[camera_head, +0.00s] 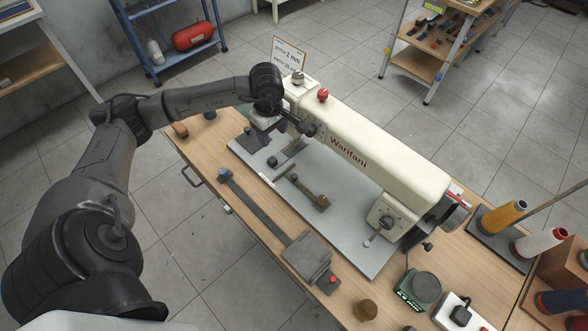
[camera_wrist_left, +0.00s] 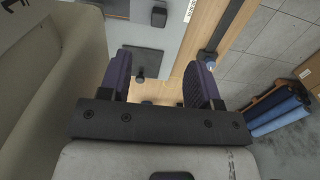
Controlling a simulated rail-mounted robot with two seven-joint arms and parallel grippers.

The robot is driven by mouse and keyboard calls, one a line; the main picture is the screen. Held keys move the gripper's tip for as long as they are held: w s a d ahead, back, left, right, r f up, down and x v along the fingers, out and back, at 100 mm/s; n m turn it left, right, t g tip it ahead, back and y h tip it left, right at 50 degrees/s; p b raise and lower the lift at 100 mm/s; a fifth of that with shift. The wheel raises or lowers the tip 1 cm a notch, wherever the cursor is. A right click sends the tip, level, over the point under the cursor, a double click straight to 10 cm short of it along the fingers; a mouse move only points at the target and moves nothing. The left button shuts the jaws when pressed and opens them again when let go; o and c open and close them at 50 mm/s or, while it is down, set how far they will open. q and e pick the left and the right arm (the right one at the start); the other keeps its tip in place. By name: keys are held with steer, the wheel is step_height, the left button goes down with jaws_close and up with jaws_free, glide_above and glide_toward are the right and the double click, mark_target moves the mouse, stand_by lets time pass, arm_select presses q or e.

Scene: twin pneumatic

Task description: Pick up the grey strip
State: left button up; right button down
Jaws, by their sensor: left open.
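The long dark grey strip (camera_head: 258,213) lies along the front edge of the wooden table. A blue knob (camera_head: 224,174) sits at its far end, and its near end meets a grey block (camera_head: 308,256). In the left wrist view part of the strip (camera_wrist_left: 231,25) shows at the upper right, with the blue knob beside the right finger. My left gripper (camera_head: 259,139) is above the far end of the sewing machine's base plate, apart from the strip. Its two purple-padded fingers (camera_wrist_left: 160,76) are open, with nothing held between them. My right gripper is out of view.
The cream sewing machine (camera_head: 375,150) stands on a grey base plate (camera_head: 345,232). A dark plate with a knob (camera_head: 285,158) and a dark bar (camera_head: 308,190) lie on it. Thread spools (camera_head: 505,215) and a green scale (camera_head: 418,290) are at the right.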

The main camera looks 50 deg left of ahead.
arm_select(q)
steer(key=b, duration=0.1)
glide_above(274, 161)
step_height(274, 161, down, 7)
steer(key=shift+r, duration=0.1)
steer(key=shift+f, duration=1)
step_height(274, 161, down, 5)
steer(key=shift+d+b, duration=0.1)
steer(key=shift+b, duration=0.35)
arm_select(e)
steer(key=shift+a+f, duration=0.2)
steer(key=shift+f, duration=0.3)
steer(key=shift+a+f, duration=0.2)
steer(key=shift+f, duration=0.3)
arm_select(q)
steer(key=shift+c, duration=0.9)
steer(key=c, duration=0.7)
steer(key=shift+r, duration=0.1)
steer(key=shift+c, duration=0.6)
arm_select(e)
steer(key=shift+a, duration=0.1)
